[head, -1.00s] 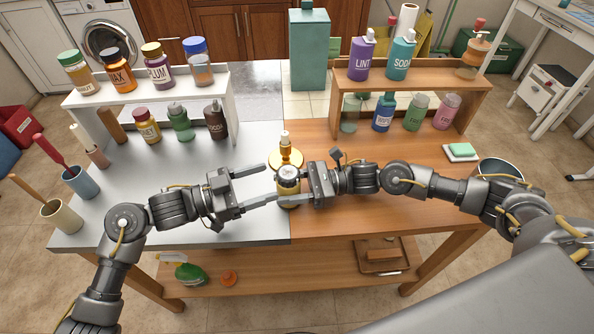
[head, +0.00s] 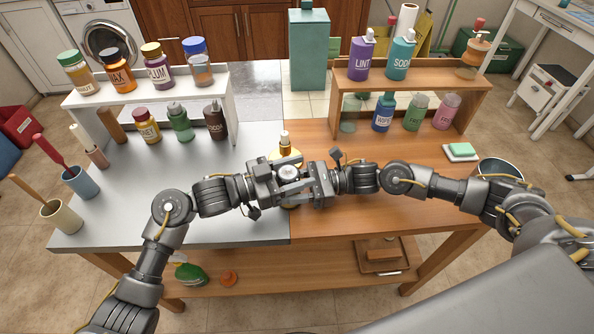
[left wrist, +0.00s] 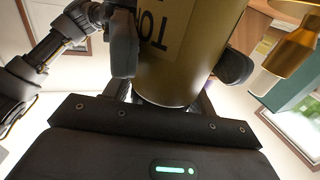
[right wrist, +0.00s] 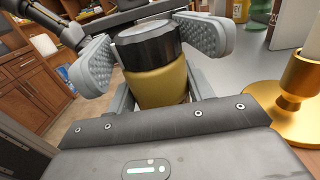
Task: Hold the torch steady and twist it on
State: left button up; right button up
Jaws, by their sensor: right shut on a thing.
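The torch is a gold cylinder with a dark cap; it stands upright between my grippers in the head view (head: 289,173). My right gripper (head: 308,185), coming from the right, is shut on its body. The right wrist view shows the gold body (right wrist: 160,85) and black cap (right wrist: 147,43). My left gripper (head: 283,185) reaches in from the left, with its open fingers on either side of the cap; its grey pads (right wrist: 148,52) show there. The left wrist view is upside down and shows the torch's label (left wrist: 165,25); the cap is hidden there.
A gold candlestick (right wrist: 290,95) with a white candle stands close behind the torch. A white shelf (head: 215,83) with jars is at the back left, a wooden shelf (head: 455,90) with bottles at the back right.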

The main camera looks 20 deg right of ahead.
pick_arm(q)
jog(key=c, duration=0.6)
jog(key=n+t, duration=0.2)
jog(key=t, duration=0.1)
jog(key=shift+c, duration=0.3)
jog(key=shift+w+a+n+t+y, duration=0.1)
jog(key=shift+w+n+t+y, duration=0.1)
jog(key=shift+n+t+y, duration=0.65)
jog(key=shift+w+n+t+y, duration=0.15)
jog(key=shift+n+t, duration=0.4)
jog(key=shift+t, duration=0.7)
jog(key=o, duration=1)
jog(key=shift+a, duration=0.1)
jog(key=v, duration=1.2)
